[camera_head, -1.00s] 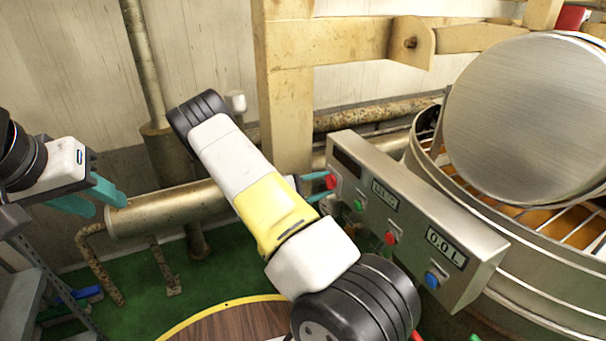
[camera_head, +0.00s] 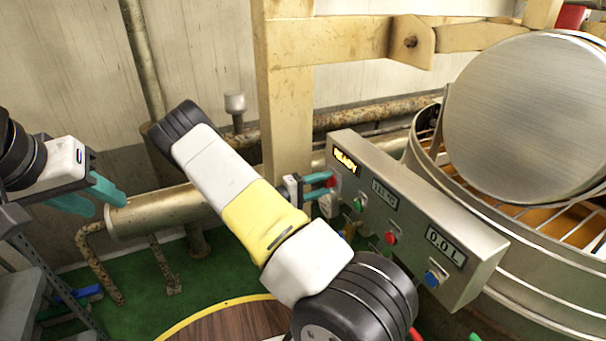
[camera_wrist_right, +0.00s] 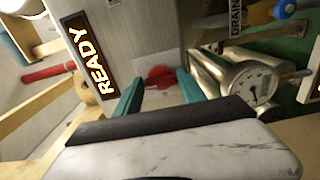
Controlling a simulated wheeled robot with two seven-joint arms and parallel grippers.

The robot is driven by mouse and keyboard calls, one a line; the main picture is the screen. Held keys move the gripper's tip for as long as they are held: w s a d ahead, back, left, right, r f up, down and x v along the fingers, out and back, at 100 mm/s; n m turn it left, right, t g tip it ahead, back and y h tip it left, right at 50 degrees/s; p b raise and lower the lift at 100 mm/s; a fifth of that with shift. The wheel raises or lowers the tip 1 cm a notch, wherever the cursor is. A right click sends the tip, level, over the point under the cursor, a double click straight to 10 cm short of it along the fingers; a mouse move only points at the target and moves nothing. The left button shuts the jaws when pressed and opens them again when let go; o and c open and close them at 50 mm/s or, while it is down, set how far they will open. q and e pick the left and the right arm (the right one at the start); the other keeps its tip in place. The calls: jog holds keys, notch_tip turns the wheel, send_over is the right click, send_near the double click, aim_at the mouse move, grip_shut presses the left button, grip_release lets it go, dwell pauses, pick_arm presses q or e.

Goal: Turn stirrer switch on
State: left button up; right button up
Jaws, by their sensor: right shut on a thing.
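The grey control panel (camera_head: 400,225) stands in front of the kettle (camera_head: 560,240). Its display (camera_head: 345,161) is lit and reads READY; it also shows in the right wrist view (camera_wrist_right: 90,62). A red rotary switch (camera_wrist_right: 160,77) sits on a pale plate at the panel's end. My right gripper (camera_head: 322,186) is at that end, its teal fingers shut on the red switch, one on each side in the right wrist view. No label for the stirrer is readable. My left gripper (camera_head: 92,195) is at the far left, fingers apart and empty.
Green (camera_head: 359,204), red (camera_head: 390,238) and blue (camera_head: 431,279) buttons line the panel, with two smaller displays. A wooden post (camera_head: 287,100) and rusty pipes stand behind.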

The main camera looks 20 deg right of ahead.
dwell(0.3)
jog(key=o, duration=1.4)
jog(key=shift+c, duration=0.2)
jog(key=a, duration=0.8)
jog(key=shift+s, duration=0.3)
